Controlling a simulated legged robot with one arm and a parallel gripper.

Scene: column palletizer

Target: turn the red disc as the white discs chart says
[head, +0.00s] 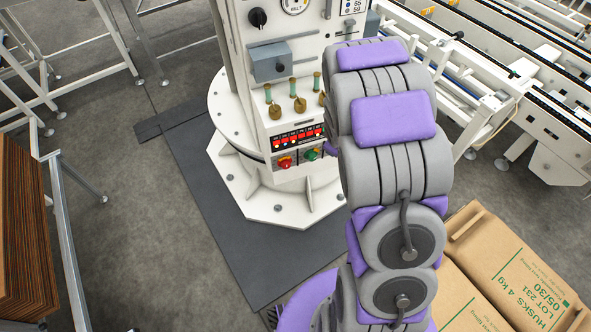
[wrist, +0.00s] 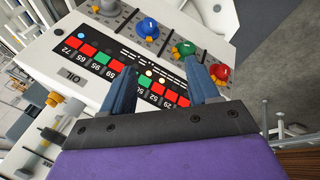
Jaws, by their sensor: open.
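The red disc, a round red knob (wrist: 219,72), sits on a grey plate at the panel's right end in the wrist view. It also shows in the head view (head: 286,162) at the column's front. A black chart strip (wrist: 120,70) with red and green squares, numbers and small pale discs lies alongside the knobs, upside down in the wrist view; its fine marks are too small to read. My gripper (wrist: 160,64) is open and empty. Its blue fingers overlap the strip in the picture, with the right finger left of the red knob. My arm hides the gripper in the head view.
A green knob (wrist: 185,48) and a blue knob (wrist: 146,28) stand beside the red one. Brass fittings (head: 300,103) and a grey box (head: 270,62) are above the strip. Cartons (head: 500,270) lie at right. Dark floor mat (head: 225,215) is clear at left.

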